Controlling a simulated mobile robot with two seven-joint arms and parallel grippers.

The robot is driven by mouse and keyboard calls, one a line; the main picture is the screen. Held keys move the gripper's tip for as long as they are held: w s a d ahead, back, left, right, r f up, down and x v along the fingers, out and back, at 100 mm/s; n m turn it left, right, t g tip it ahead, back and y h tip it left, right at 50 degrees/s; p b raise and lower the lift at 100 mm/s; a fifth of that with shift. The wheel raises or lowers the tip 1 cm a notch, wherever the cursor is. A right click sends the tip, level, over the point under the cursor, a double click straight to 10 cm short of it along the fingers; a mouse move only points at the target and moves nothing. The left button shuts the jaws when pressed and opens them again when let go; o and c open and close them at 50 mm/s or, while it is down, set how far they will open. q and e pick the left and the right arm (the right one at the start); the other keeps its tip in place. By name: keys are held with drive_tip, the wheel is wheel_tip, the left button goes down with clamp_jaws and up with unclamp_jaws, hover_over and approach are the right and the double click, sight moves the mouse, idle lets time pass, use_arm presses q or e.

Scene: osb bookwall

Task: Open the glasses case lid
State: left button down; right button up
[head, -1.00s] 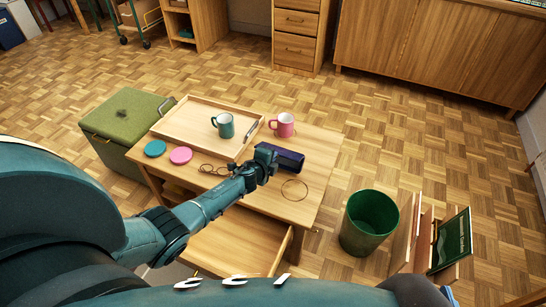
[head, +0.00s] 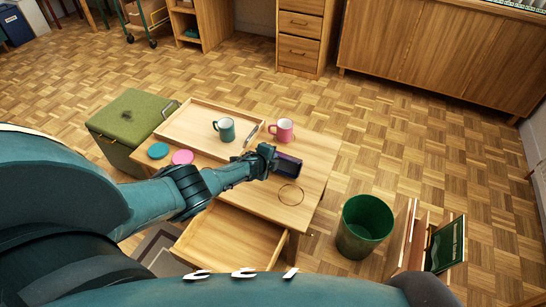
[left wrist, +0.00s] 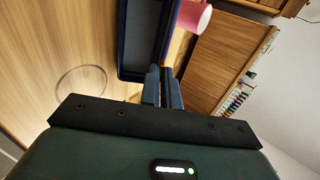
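The glasses case (head: 288,166) is a dark blue-purple box on the low wooden table, near its right side. It also shows in the left wrist view (left wrist: 138,42), where a dark recessed inside and a raised blue rim show, so the lid looks at least partly raised. How far is hard to tell. My left gripper (head: 266,158) is at the case's left end in the head view. In the left wrist view its two fingers (left wrist: 162,86) are close together, right at the case's edge, with nothing clearly between them. My right gripper is out of view.
A wooden tray (head: 180,138) holds a teal mug (head: 225,129); a pink mug (head: 284,130) stands beside it. A thin ring (head: 291,195) lies in front of the case. Teal and pink coasters lie left. An open drawer (head: 230,240) juts from the table's front.

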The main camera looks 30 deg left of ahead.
use_arm(q)
drive_tip(key=shift+s+f, duration=0.15)
drive_tip(key=shift+f, duration=0.05)
idle(0.3)
